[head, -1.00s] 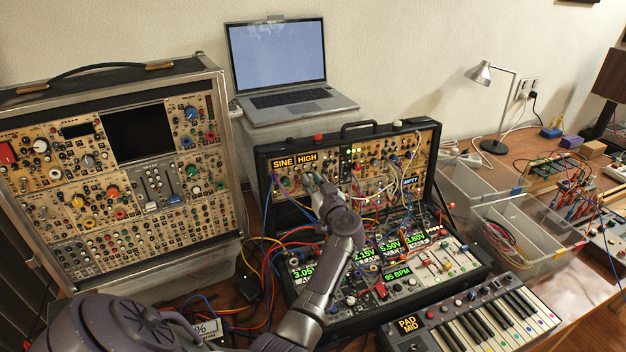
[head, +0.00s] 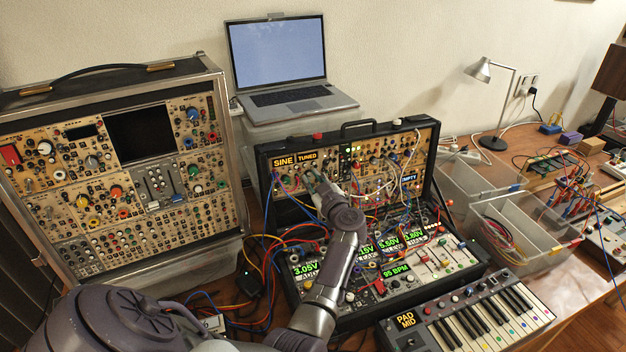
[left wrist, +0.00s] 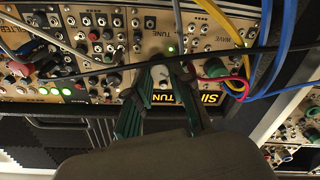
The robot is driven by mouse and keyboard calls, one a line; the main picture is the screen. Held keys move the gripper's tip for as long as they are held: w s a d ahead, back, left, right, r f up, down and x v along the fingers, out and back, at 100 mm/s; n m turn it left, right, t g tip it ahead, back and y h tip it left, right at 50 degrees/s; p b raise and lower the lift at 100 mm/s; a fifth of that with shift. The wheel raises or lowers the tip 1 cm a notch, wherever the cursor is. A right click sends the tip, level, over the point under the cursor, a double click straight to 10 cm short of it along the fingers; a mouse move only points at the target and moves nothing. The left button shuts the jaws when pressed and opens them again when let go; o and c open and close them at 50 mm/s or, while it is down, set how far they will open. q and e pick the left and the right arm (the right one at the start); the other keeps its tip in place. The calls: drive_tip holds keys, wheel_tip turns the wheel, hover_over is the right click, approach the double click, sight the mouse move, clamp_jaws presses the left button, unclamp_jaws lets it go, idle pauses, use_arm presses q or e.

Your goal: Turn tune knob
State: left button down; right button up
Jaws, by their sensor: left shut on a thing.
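The tune knob (left wrist: 160,73) is a small pale knob on the tan panel, below the printed word TUNE in the left wrist view. My left gripper (left wrist: 163,84) has a green finger on each side of it and is shut on the knob. In the head view my left gripper (head: 316,185) reaches the upper panel of the open synth case (head: 348,131), and the knob is hidden there. The display (head: 307,156) above it reads TUNED, beside one reading SINE (head: 283,161). My right gripper is not in view.
Patch cables (head: 402,187) hang close to the right of my gripper. Blue and yellow cables (left wrist: 225,20) cross the left wrist view. A keyboard (head: 470,318) lies in front, a laptop (head: 277,55) stands behind, and a large synth case (head: 120,180) is at left.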

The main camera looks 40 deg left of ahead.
sight(314, 149)
use_arm(q)
drive_tip(key=shift+f, duration=0.15)
drive_tip(key=c, duration=1.1)
unclamp_jaws()
drive_tip(key=shift+o, duration=0.4)
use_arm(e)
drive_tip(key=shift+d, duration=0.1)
use_arm(q)
drive_tip(key=shift+r, duration=0.2)
wheel_tip(314, 149, up, 10)
drive_tip(key=shift+f, duration=0.15)
drive_tip(key=shift+d+f, duration=0.1)
drive_tip(key=shift+d, duration=0.05)
